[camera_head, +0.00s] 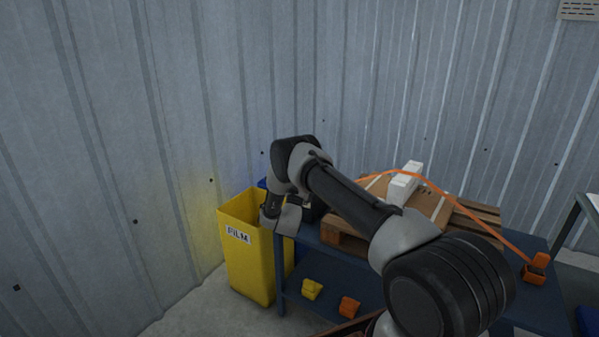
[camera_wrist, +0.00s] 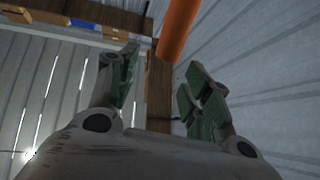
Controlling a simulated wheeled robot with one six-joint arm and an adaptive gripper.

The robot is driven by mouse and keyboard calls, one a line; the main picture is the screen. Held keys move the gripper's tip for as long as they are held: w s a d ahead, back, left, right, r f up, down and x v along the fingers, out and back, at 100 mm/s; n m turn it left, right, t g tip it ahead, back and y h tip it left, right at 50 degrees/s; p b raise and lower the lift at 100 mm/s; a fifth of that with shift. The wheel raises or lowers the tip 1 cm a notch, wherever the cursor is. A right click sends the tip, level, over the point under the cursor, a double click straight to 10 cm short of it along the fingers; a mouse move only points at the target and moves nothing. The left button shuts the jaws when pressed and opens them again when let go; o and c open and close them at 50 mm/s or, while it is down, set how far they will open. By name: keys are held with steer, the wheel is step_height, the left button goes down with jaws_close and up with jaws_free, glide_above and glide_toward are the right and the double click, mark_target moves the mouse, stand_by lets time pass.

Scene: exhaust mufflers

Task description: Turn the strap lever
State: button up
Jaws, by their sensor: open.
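An orange strap (camera_head: 458,203) runs over a cardboard box (camera_head: 428,203) and white blocks (camera_head: 405,182) on a wooden pallet (camera_head: 341,241). Its orange ratchet with the lever (camera_head: 537,268) sits at the right end of the blue table (camera_head: 553,312). My gripper (camera_wrist: 163,88) is open, its green-padded fingers apart in the wrist view. A brown upright piece and an orange bar or band (camera_wrist: 178,27) show beyond the fingers; I cannot tell whether the orange piece is the strap. In the head view my arm bends toward the table's left end, and the fingers cannot be made out.
A yellow bin (camera_head: 250,270) labelled FILM stands left of the table. A yellow piece (camera_head: 312,289) and an orange piece (camera_head: 349,306) lie on the lower shelf. A corrugated metal wall (camera_head: 110,150) closes off the back. Another table (camera_head: 590,205) stands at the right edge.

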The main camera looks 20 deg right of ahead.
steer(key=s+a, duration=0.4)
steer(key=s, duration=0.1)
steer(key=shift+s, duration=0.15)
